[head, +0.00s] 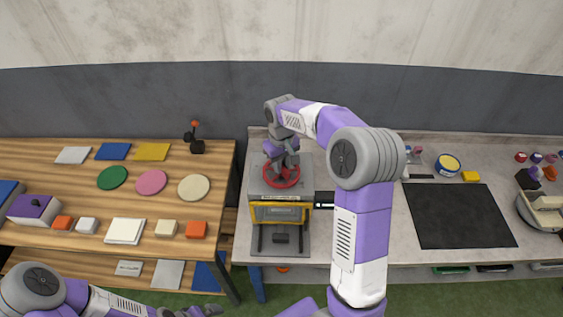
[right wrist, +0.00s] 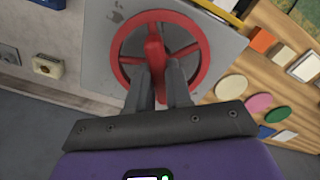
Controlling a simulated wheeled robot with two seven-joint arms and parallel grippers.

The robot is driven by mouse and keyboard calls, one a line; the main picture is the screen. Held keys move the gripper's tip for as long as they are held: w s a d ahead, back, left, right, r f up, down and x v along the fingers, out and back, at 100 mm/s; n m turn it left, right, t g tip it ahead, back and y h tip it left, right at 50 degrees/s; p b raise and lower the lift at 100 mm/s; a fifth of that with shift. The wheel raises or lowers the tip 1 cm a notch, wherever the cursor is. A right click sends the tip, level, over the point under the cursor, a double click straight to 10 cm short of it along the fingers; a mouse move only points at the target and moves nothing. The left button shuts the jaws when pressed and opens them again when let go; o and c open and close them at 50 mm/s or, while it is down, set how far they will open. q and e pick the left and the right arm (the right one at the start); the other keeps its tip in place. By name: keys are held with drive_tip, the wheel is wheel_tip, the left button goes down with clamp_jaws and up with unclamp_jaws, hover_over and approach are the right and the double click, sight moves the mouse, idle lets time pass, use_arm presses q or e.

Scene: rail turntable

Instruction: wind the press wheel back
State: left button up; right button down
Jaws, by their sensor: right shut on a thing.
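The press (head: 262,243) is a grey machine with a yellow frame on the counter in the middle of the head view. Its red press wheel (head: 291,182) lies on top. My right gripper (head: 281,167) is over the wheel and hides part of it. In the right wrist view the wheel (right wrist: 117,50) shows its rim and spokes against the grey top plate. The two fingers of the right gripper (right wrist: 160,80) are shut on the red handle (right wrist: 152,48) of the wheel. My left gripper (head: 205,311) is low at the bottom edge, away from the press; its fingers are too small to read.
A wooden table (head: 75,190) with coloured discs and blocks stands left of the press. A black mat (head: 460,215) lies on the counter to the right. A small dark device (head: 324,200) sits beside the press. My right arm crosses the counter.

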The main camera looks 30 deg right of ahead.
drive_tip(key=n, duration=0.2)
drive_tip(key=n+p, duration=0.1)
drive_tip(key=n, duration=0.2)
drive_tip(key=shift+s+f+n, duration=0.15)
drive_tip(key=shift+f+n, duration=0.05)
drive_tip(key=shift+n, duration=0.1)
drive_tip(key=shift+n+p, duration=0.45)
drive_tip(key=shift+n, duration=1.65)
drive_tip(key=c, duration=1)
unclamp_jaws()
drive_tip(key=shift+c, duration=0.2)
